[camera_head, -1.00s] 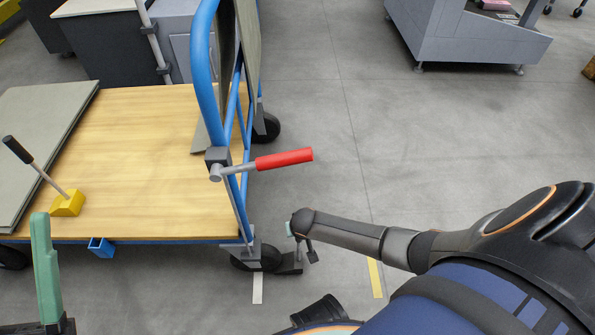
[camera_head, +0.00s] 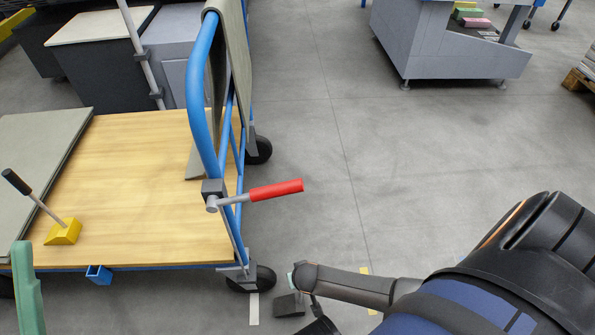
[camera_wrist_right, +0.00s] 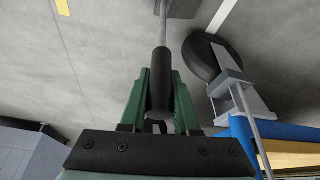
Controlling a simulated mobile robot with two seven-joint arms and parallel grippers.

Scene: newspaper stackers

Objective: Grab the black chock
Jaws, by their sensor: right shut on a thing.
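The black chock (camera_head: 289,304) is a dark block on or just above the floor, beside the cart's front right wheel and apart from it. In the right wrist view its block (camera_wrist_right: 183,8) is partly cut off at the top edge, with a grey rod running to its black handle (camera_wrist_right: 160,70). My right gripper (camera_wrist_right: 160,84) is shut around that handle, one green finger on each side. In the head view my right wrist hides most of the handle. My left gripper (camera_head: 26,290) shows only one green finger at the lower left edge.
The cart's wooden deck (camera_head: 140,190) carries a yellow chock (camera_head: 63,232) with a black handle. The cart's wheel (camera_head: 262,279), blue frame (camera_head: 197,100) and red lever (camera_head: 276,190) are close to my right arm. Grey floor to the right is open.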

